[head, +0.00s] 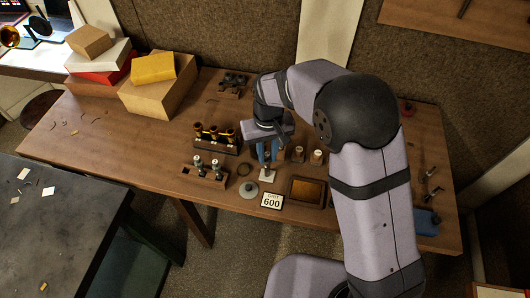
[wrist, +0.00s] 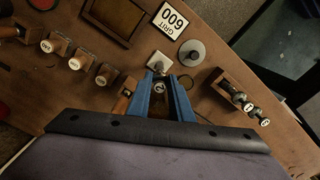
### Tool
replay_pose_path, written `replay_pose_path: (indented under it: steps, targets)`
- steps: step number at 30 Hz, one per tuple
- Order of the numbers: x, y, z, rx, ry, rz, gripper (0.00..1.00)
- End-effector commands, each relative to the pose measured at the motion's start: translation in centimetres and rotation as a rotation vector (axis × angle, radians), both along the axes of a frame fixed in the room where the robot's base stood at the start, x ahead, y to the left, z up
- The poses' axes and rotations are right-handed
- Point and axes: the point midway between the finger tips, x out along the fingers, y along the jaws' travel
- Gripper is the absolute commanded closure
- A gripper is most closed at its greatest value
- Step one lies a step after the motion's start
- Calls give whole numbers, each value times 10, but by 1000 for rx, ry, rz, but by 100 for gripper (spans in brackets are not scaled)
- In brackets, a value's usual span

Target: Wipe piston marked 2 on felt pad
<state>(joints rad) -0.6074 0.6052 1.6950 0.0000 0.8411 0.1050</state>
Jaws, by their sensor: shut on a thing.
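My gripper (head: 267,152) points down at the middle of the wooden bench, its blue fingers also filling the lower middle of the wrist view (wrist: 163,98). It is shut on a piston (wrist: 158,87) whose pale round top reads 2. A small pale square pad (wrist: 158,62), which looks like the felt pad, lies close beside the fingers; it also shows in the head view (head: 268,175). I cannot tell whether the piston touches it. The piston's lower end is hidden.
A wooden rack (head: 188,171) with two pistons stands left of my gripper. A grey disc (head: 249,190), a GRIT 600 card (head: 271,201) and a brown tray (head: 306,178) lie in front. White-topped pieces (wrist: 75,63) stand nearby. A horn valve block (head: 215,146) is behind left.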

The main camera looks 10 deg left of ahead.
Motion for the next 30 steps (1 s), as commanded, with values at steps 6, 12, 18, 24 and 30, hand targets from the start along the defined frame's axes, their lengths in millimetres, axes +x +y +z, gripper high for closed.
replay_pose_path:
  steps: [6,12,18,24,30]
  targets:
    - [0,-9,0,-1,2,-1,100]
    - [0,-11,0,0,1,0,100]
    - [0,-10,0,0,1,0,100]
    - [0,-5,0,0,1,0,100]
    - [0,3,1,0,0,1,100]
